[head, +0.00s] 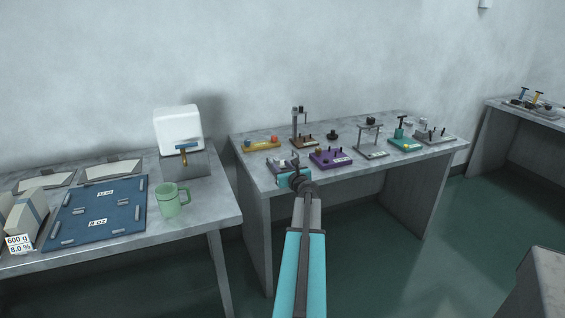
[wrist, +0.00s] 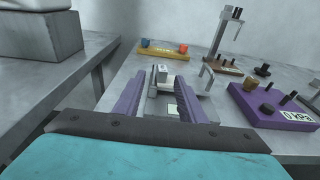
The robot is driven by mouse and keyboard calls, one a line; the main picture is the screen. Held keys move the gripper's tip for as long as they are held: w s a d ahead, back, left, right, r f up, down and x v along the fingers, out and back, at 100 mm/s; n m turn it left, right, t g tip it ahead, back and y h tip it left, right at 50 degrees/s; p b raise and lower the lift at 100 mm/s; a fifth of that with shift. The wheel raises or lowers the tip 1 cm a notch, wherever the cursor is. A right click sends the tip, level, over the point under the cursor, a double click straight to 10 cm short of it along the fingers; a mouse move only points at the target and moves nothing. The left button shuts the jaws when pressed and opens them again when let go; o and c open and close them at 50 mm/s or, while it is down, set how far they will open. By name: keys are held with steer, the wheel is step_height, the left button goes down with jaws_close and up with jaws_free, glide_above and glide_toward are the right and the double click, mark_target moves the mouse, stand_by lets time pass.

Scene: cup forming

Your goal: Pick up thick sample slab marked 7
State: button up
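My gripper (wrist: 158,90) is open, with its two purple fingers apart and pointing forward over the right-hand bench. A small light block (wrist: 163,74) with a dark mark on top shows between the fingertips; I cannot read the mark or tell whether it is the slab marked 7. It stands on or beside a small grey fixture (wrist: 155,104) with a pale label, also between the fingers. I see no clear contact with either finger. In the head view my gripper (head: 291,176) is at the bench's front left, partly hiding the grey fixture (head: 280,165).
A purple block (head: 331,157) with knobs stands close right of my gripper. A yellow tray (head: 262,145) and a brown-based stand (head: 300,139) are behind. The left bench (head: 220,200) holds a blue mat (head: 90,225), a green mug (head: 172,199) and a white dispenser (head: 178,128).

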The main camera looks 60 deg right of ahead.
mark_target(277, 160)
steer(key=shift+w+d, duration=0.1)
steer(key=shift+w, duration=0.1)
stand_by(0.3)
steer(key=shift+d+r+p+x, duration=0.1)
steer(key=shift+p+x, duration=0.05)
steer(key=shift+x, duration=0.6)
steer(key=shift+d+r+p+x, duration=0.1)
steer(key=shift+d+p+x, duration=0.05)
steer(key=shift+x, duration=1.55)
steer(key=shift+s+f, duration=0.1)
jaws_close()
